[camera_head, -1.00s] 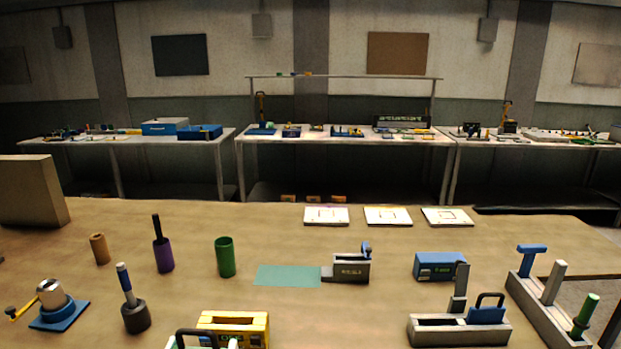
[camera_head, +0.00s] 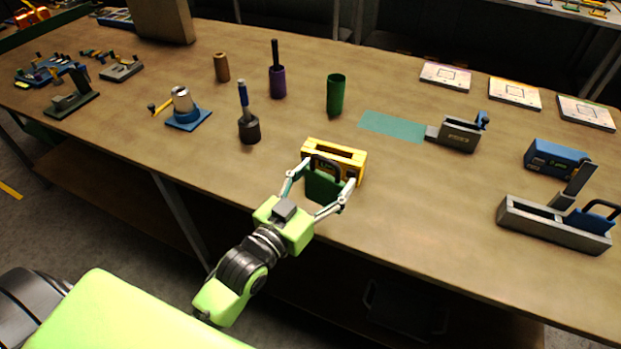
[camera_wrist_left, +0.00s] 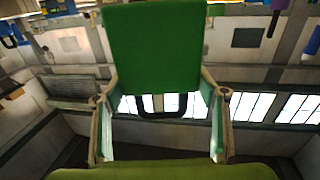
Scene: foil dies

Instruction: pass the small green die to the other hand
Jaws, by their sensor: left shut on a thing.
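The small green die (camera_head: 322,188) is a dark green block with a black loop handle. My left gripper (camera_head: 325,179) is shut on it, one finger on each side, at the table's front edge. In the left wrist view the die (camera_wrist_left: 155,45) fills the upper middle, between the fingers of the gripper (camera_wrist_left: 160,92), with its black handle below. Whether the die touches the table is hard to tell. My right gripper is in neither view.
A yellow slotted box (camera_head: 345,151) stands right behind the die. A green cup (camera_head: 335,95), a teal mat (camera_head: 392,127) and a grey holder (camera_head: 459,134) lie farther back. A long grey tray (camera_head: 553,227) with a blue-handled die is at right. Table (camera_head: 420,210) between is bare.

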